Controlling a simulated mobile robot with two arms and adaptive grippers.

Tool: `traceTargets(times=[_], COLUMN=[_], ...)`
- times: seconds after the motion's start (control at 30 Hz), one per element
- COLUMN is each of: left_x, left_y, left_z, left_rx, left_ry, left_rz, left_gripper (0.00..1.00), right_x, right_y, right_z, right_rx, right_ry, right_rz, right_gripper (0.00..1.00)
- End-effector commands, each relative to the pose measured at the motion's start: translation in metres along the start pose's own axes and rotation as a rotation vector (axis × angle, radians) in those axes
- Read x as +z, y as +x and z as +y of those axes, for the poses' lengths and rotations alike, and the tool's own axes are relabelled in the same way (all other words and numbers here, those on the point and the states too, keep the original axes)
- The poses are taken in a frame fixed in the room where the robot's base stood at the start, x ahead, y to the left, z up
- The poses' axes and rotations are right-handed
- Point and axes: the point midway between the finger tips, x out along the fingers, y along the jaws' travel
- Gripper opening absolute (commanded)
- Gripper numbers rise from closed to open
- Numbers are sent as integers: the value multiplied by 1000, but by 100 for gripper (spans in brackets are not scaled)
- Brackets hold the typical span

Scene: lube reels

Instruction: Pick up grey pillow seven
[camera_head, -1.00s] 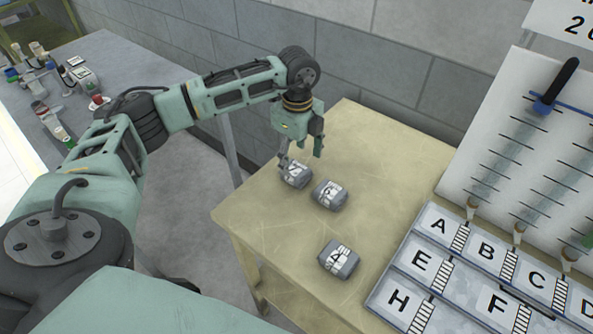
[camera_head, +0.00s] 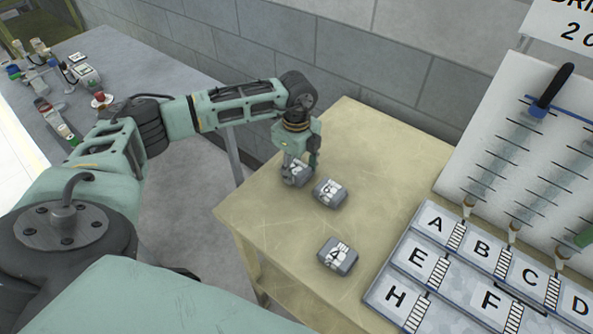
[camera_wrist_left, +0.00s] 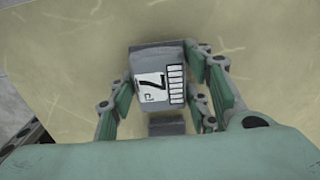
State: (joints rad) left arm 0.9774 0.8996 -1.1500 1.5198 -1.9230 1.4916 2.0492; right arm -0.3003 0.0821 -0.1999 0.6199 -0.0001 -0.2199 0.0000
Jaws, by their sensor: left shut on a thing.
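Grey pillow seven (camera_wrist_left: 152,75) is a small grey block with a white label reading 7, between the fingers in the left wrist view. In the head view the same pillow (camera_head: 296,176) sits at the left of the yellow table, partly hidden by the fingers. My left gripper (camera_head: 298,172) points down over it and is shut on it; its two fingers (camera_wrist_left: 158,100) lie along both sides of the pillow. I cannot tell whether the pillow is lifted off the table. My right gripper is not in view.
Two more grey pillows with white labels lie on the yellow table (camera_head: 380,160): one (camera_head: 330,193) close beside the gripper, one (camera_head: 338,255) nearer the front. A lettered board (camera_head: 430,258) stands at the right. A block wall (camera_head: 370,60) is behind. A grey bench (camera_head: 120,60) with small items is at left.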

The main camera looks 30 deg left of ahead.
Motion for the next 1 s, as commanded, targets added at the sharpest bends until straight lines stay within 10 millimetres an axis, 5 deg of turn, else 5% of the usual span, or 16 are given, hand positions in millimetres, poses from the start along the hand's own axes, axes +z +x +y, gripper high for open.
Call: traceTargets(times=[0.13,0.47,0.77,1.0], left_x=[0,0,0,-58], left_y=[0,-3,-40,-71], left_z=[0,-1,-2,-5], left_rx=[0,-2,-7,-6], left_ry=[0,0,1,7], left_rz=[0,0,-1,2], left_gripper=[20,19,19,19], right_x=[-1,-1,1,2], right_y=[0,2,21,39], right_z=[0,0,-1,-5], right_rx=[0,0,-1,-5], right_ry=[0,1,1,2], right_rz=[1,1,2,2], right_gripper=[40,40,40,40])
